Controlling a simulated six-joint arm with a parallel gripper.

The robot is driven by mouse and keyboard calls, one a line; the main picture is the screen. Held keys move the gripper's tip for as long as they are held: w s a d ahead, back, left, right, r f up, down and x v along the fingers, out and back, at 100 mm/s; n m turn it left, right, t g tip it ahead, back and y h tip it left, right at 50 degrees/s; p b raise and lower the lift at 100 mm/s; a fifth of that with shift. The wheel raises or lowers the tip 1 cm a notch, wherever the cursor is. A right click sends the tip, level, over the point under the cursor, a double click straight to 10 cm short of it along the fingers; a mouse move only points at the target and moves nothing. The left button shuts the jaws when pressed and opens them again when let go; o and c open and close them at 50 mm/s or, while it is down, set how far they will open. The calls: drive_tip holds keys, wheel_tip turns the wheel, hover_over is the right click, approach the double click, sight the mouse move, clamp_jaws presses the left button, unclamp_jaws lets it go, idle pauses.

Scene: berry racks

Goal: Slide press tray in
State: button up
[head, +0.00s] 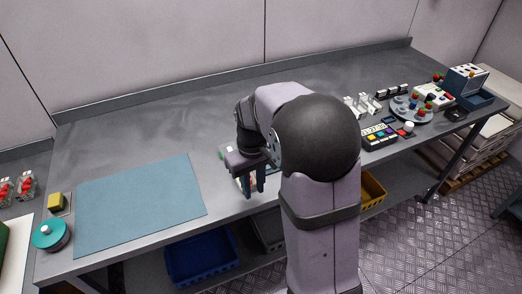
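My gripper (254,190) is far to the left, over the front middle of the bench. Its two dark fingers point down and look apart. A small white, green and red item is partly hidden behind it.
A round grey plate with red fruit (408,108), a keypad with a timer (379,136) and white racks (366,103) stand left of the box unit. A teal mat (140,205) lies at left. My arm hides the middle of the bench. The back left is clear.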

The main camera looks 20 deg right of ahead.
drive_tip(key=shift+n, duration=0.6)
drive_tip(key=w+d+r+p, duration=0.1)
drive_tip(key=w+d, duration=0.1)
drive_tip(key=w, duration=0.1)
drive_tip(key=w+d+r+p, duration=0.2)
drive_tip(key=w, duration=0.2)
drive_tip(key=w+d+r+p, duration=0.1)
drive_tip(key=w+d, duration=0.2)
drive_tip(key=shift+w+r+p, duration=0.3)
drive_tip(key=shift+r, duration=0.05)
drive_tip(key=shift+a+f+p, duration=0.1)
drive_tip(key=shift+f+p, duration=1.1)
drive_tip(key=shift+f, duration=2.45)
clamp_jaws()
